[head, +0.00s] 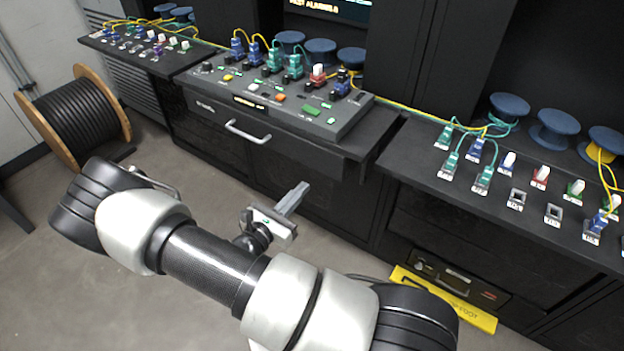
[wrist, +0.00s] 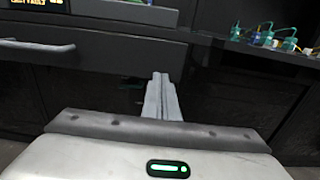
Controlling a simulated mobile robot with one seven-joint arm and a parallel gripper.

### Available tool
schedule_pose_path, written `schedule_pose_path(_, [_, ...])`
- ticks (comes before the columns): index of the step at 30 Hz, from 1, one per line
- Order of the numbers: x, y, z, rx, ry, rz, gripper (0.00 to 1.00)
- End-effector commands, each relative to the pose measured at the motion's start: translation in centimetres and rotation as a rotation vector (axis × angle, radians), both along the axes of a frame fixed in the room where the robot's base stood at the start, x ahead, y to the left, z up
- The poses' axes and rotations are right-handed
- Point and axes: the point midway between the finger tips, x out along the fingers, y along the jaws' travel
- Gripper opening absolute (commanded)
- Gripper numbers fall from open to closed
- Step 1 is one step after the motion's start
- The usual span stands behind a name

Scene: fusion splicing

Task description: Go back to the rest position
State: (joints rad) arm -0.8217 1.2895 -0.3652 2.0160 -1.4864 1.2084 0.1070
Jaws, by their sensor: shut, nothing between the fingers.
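My gripper (head: 297,194) is in the head view, held out over the floor in front of the dark cabinet below the bench. Its two grey fingers are together with nothing between them. In the wrist view the shut fingers (wrist: 161,97) point at the dark cabinet front. The gripper touches nothing that I can see. My arm stretches across the lower part of the head view.
A splicing console (head: 270,100) with coloured connectors stands on the middle bench, above a drawer handle (head: 247,132). A right bench (head: 430,168) holds connectors and sockets. A cable reel (head: 80,118) stands at left. Floor (head: 215,160) near the gripper is clear.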

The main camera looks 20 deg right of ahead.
Motion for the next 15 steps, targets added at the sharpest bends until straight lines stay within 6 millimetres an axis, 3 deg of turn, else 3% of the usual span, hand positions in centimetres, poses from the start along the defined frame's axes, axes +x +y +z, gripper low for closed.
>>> schedule_pose_path(6, [-1.9, 3.0, 0.0, 0.001, 0.002, 0.002, 0.0])
schedule_pose_path(15, [-2.6, 3.8, 0.0, 0.0, 0.001, 0.0, 0.0])
